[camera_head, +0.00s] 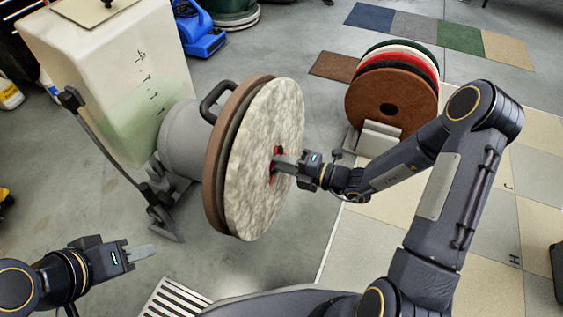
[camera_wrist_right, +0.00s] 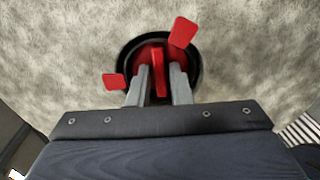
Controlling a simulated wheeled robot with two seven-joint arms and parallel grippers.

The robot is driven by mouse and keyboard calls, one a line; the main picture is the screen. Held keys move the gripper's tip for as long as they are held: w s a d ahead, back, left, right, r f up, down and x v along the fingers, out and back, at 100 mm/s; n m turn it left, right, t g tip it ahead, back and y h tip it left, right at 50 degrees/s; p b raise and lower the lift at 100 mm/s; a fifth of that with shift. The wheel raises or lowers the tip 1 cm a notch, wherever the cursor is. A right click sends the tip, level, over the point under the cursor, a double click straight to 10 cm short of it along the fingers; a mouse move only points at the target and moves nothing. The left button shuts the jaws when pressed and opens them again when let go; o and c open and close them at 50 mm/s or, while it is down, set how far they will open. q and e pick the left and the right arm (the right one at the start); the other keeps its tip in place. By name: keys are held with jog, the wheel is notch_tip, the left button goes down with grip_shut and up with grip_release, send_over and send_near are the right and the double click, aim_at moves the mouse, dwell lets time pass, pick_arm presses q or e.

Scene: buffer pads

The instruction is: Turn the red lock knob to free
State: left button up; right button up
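The red lock knob (camera_wrist_right: 158,72) sits in the dark round hub at the middle of a mottled pale pad (camera_head: 264,210). It shows as an upright red bar in the right wrist view, with one red tab (camera_wrist_right: 183,32) at upper right and another (camera_wrist_right: 115,81) at lower left. My right gripper (camera_wrist_right: 161,84) reaches into the hub.
The pad is on a grey machine (camera_head: 185,140) with a pale tank (camera_head: 110,65) and a dark handle bar (camera_head: 115,165). A rack of coloured pads (camera_head: 385,105) stands behind my right arm. A floor grate (camera_head: 175,298) lies at the bottom.

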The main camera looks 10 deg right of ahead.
grip_shut()
jog(key=n+b, duration=0.3)
jog(key=n, duration=0.4)
jog(key=n+b, duration=0.5)
jog(key=n, duration=0.1)
jog(key=shift+n, duration=0.4)
